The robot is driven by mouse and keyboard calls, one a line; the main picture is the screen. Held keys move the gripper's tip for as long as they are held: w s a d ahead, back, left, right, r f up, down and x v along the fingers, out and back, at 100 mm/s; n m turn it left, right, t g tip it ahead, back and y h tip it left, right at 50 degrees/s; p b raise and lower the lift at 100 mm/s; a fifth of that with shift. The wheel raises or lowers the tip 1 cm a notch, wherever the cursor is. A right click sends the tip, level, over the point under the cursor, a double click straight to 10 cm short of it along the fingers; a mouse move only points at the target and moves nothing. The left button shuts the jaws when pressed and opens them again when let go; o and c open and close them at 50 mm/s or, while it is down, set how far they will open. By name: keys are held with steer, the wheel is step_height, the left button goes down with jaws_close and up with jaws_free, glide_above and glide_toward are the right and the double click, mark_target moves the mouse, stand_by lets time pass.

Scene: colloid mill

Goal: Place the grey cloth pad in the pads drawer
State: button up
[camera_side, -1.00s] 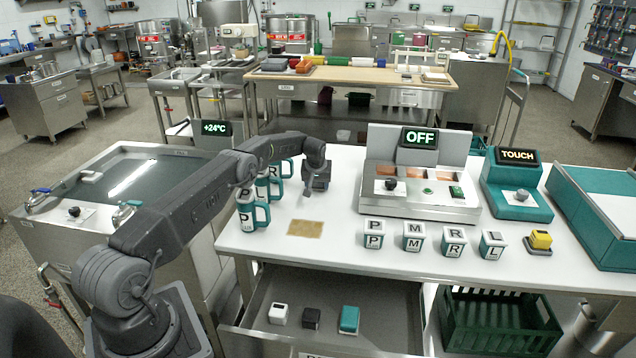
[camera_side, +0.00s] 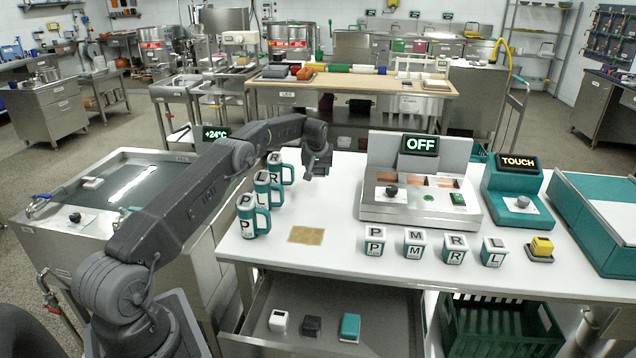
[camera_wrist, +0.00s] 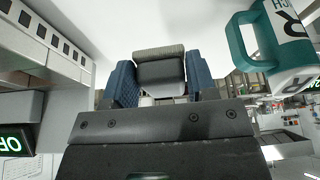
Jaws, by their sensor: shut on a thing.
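My gripper (camera_side: 316,168) is above the back of the white worktop, behind the tan mat and left of the mill panel marked OFF. In the wrist view its blue-lined fingers (camera_wrist: 158,78) are shut on the grey cloth pad (camera_wrist: 159,53), a dark block with a grey woven-looking face. The pad is not clearly made out in the side view. The drawer (camera_side: 388,318) under the worktop's front is pulled open. It holds a white pad (camera_side: 279,321), a dark grey pad (camera_side: 312,326) and a teal pad (camera_side: 349,327) in a row, with bare floor to the right.
Teal lettered mugs (camera_side: 253,216) stand left of my gripper; one mug (camera_wrist: 272,50) is close in the wrist view. A tan mat (camera_side: 306,235) lies near the front. A green crate (camera_side: 500,325) sits below.

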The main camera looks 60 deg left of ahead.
steer(key=shift+w+d+r+m, duration=0.15)
steer(key=shift+d+r+m, duration=0.05)
steer(key=shift+d+r, duration=0.4)
steer(key=shift+w+d+r+m, duration=0.15)
steer(key=shift+d+r+m, duration=0.05)
steer(key=shift+d+r, duration=0.4)
steer(key=s+d+r+m+t+h, duration=0.1)
steer(key=s+d+m, duration=0.15)
steer(key=d, duration=0.65)
steer(key=s+d+r+m+t+h, duration=0.1)
steer(key=d+m, duration=0.2)
steer(key=d, duration=0.6)
steer(key=s+d+m+h, duration=0.1)
steer(key=s+d+m, duration=0.3)
steer(key=s+d, duration=1)
steer(key=shift+s+f+h, duration=0.3)
steer(key=shift+s, duration=0.35)
steer(key=shift+d, duration=0.1)
steer(key=w+d+f+m+h, duration=0.2)
steer(key=w+d+f+m, duration=0.3)
steer(key=d+f, duration=0.25)
steer(key=shift+s+d+f+m+g+h, duration=0.1)
steer(key=shift+d+f+m+g+h, duration=0.3)
steer(key=shift+f, duration=2.9)
steer(key=shift+d+f+m+g, duration=0.15)
steer(key=shift+d+f+m, duration=0.55)
steer(key=shift+f, duration=2.6)
steer(key=shift+s+d+f+m+g+h, duration=0.2)
steer(key=shift+f+m, duration=0.65)
steer(key=shift+f, duration=2.45)
